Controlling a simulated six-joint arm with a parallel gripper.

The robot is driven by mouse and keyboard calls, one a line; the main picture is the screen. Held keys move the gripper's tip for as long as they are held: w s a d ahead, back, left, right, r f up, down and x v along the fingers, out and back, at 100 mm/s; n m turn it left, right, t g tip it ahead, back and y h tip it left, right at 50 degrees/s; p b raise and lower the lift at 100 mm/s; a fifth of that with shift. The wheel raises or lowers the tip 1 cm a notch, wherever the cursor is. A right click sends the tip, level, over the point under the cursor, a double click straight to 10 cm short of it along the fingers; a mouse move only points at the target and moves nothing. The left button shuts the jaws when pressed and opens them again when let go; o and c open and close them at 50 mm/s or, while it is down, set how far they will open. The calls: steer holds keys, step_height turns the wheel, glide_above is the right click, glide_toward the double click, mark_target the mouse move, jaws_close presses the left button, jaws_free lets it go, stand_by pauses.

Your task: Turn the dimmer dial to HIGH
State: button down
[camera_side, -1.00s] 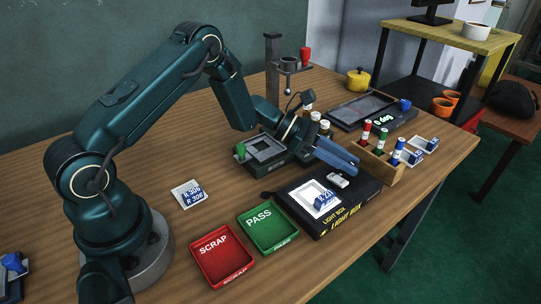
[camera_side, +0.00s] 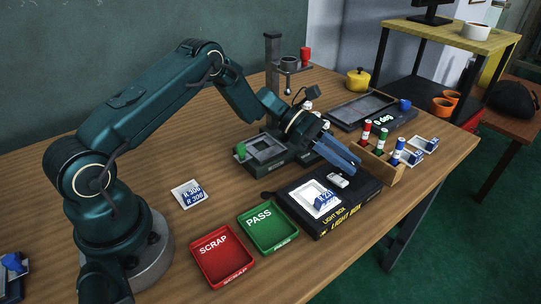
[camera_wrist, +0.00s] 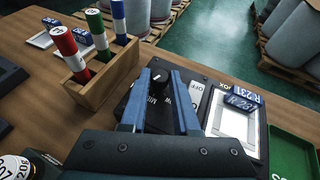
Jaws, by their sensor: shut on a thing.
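The black dimmer dial (camera_wrist: 159,76) is on the black light box, between my fingertips in the wrist view. A white mark shows on its top. My gripper (camera_wrist: 160,78) has blue fingers and is shut on the dial. In the side view my gripper (camera_side: 352,166) reaches down at the box's far edge and hides the dial. The light box (camera_side: 350,207) carries a white-framed film (camera_side: 311,193) with a blue R 231 tag.
A wooden rack (camera_side: 386,172) with red, green and blue tubes stands close to my fingers. A green PASS tray (camera_side: 268,228) and a red SCRAP tray (camera_side: 222,256) lie left of the box. A dark fixture (camera_side: 266,150) stands behind. Bare wood lies near the front.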

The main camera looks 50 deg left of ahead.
steer(key=c, duration=0.7)
jaws_free()
steer(key=shift+o, duration=0.2)
steer(key=shift+v, duration=2.6)
